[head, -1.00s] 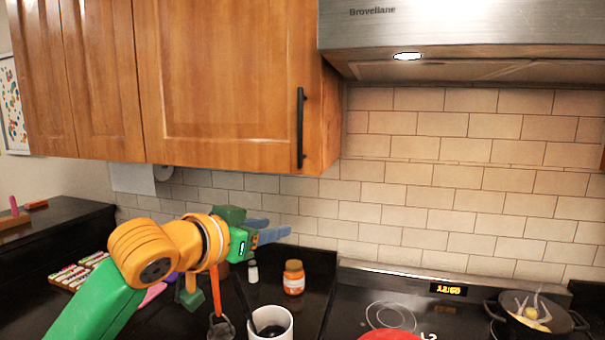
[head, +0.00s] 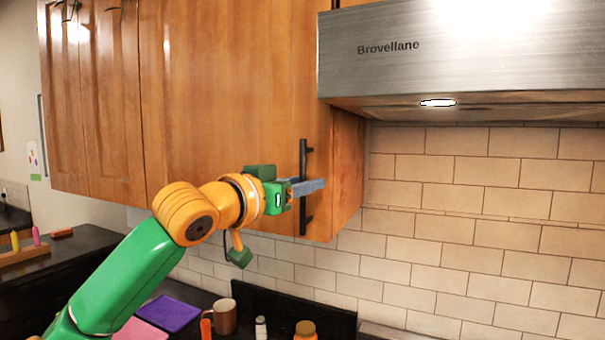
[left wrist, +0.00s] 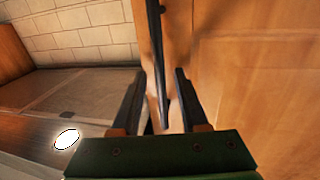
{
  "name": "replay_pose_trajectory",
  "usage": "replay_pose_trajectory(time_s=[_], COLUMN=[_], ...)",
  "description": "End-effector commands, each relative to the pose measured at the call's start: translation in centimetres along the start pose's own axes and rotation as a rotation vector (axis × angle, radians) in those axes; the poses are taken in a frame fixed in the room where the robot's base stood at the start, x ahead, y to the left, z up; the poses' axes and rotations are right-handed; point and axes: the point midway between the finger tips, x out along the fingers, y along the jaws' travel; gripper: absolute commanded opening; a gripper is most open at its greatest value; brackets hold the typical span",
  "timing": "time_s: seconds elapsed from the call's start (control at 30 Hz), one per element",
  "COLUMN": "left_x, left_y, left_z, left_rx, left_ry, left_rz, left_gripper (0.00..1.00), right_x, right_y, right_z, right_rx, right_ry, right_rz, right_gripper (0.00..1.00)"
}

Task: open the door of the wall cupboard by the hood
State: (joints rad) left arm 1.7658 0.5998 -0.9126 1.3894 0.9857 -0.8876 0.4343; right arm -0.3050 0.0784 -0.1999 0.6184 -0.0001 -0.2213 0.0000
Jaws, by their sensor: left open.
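The wall cupboard door by the hood (head: 220,100) is wooden and shut in the head view. Its black vertical bar handle (head: 304,160) is near the door's right edge. My left gripper (head: 308,187) is at the lower half of the handle. In the left wrist view the door (left wrist: 255,90) fills the right side. The handle (left wrist: 157,50) runs down between the two open fingers of my left gripper (left wrist: 157,95), with space on both sides. The fingers partly hide the handle in the head view. My right gripper is not in view.
The steel hood (head: 470,60) is just right of the cupboard; its underside also shows in the left wrist view (left wrist: 60,105). Below, the counter holds a brown mug (head: 224,316), a small white-capped bottle (head: 261,328) and an orange jar (head: 305,330).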

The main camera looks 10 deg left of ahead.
Motion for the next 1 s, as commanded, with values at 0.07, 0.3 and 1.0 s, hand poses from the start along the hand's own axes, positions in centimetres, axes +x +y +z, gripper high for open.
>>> replay_pose_trajectory(time_s=[0.07,0.3,1.0], left_x=[0.00,-0.02,-0.05], left_y=[0.00,0.01,0.01], left_z=[0.13,0.14,0.05], left_rx=[0.000,0.000,0.000], left_ry=[0.000,0.000,0.001], left_rz=[0.000,0.000,0.000], left_gripper=[0.44,0.00,0.00], right_x=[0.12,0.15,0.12], right_y=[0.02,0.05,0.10], right_z=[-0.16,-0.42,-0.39], right_rx=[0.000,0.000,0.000], right_ry=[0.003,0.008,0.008], right_rz=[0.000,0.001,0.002], right_gripper=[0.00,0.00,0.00])
